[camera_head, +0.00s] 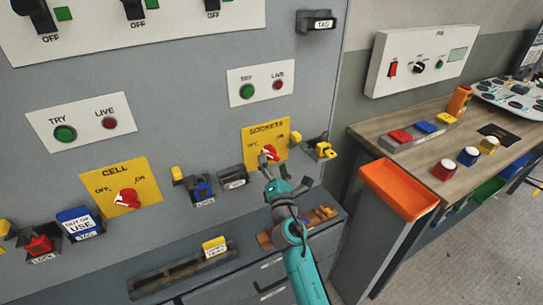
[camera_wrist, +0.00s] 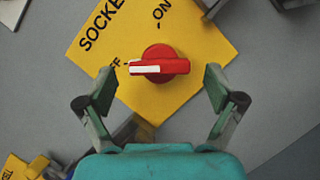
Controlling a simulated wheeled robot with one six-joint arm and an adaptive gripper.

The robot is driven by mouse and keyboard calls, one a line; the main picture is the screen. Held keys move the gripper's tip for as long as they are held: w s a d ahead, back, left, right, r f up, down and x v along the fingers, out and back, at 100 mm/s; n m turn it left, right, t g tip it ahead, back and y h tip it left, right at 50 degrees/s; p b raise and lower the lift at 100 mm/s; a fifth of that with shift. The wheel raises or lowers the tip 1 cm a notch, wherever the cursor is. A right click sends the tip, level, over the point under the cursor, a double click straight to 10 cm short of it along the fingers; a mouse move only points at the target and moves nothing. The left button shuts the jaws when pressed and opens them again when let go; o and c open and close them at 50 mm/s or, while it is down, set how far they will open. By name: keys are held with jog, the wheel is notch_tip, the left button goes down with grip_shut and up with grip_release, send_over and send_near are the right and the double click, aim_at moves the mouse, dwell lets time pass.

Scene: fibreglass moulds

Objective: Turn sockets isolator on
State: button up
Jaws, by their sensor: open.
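The sockets isolator is a red rotary knob (camera_wrist: 160,64) on a yellow plate (camera_wrist: 200,38) marked SOCKETS, OFF and ON. In the wrist view the knob's white-marked end points left, toward the OFF lettering. In the head view the yellow plate (camera_head: 283,129) is on the grey panel and my gripper partly covers the knob (camera_head: 269,152). My gripper (camera_wrist: 158,82) is open, with one finger to each side of the knob. Neither finger visibly touches it. My gripper also shows in the head view (camera_head: 268,160) at the plate's lower edge.
A yellow CELL plate with a red knob (camera_head: 126,198) is to the left. An orange tray (camera_head: 399,187) and a wooden bench (camera_head: 430,150) stand at right.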

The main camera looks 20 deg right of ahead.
jog(key=shift+x, duration=1.45)
jog(key=c, duration=1.2)
